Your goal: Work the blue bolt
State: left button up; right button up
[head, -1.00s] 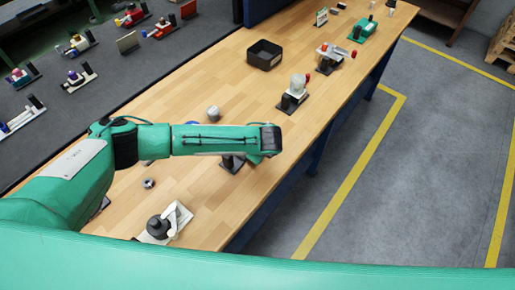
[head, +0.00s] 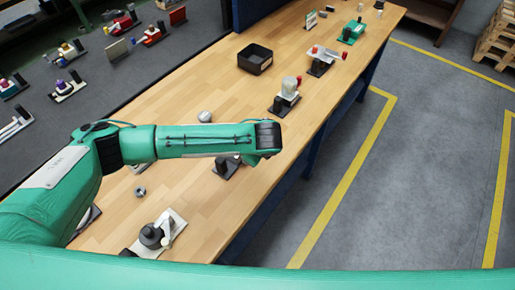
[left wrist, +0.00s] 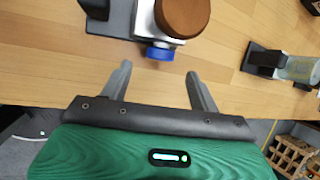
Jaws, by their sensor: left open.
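The blue bolt (left wrist: 160,52) is a short blue knob on the near side of a pale block with a large brown round cap (left wrist: 182,16) and a dark base. My left gripper (left wrist: 159,70) is open, with one finger on each side of the bolt's line. The bolt appears just ahead of the fingertips, not between them, with no visible contact. In the head view my left arm covers most of this device; a dark base (head: 228,168) shows below the forearm. The left fingers are hidden there. My right gripper is not in view.
A device with a clear dome (head: 290,86) stands further along the wooden table (head: 215,95). Beyond it are a black bin (head: 255,59) and more devices. A white plate with a dark round part (head: 150,236) lies at the near end.

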pick_arm(q)
jog(key=b+v, duration=0.1)
jog(key=v, duration=0.6)
jog(key=shift+s+r, duration=0.2)
jog(key=shift+r, duration=0.1)
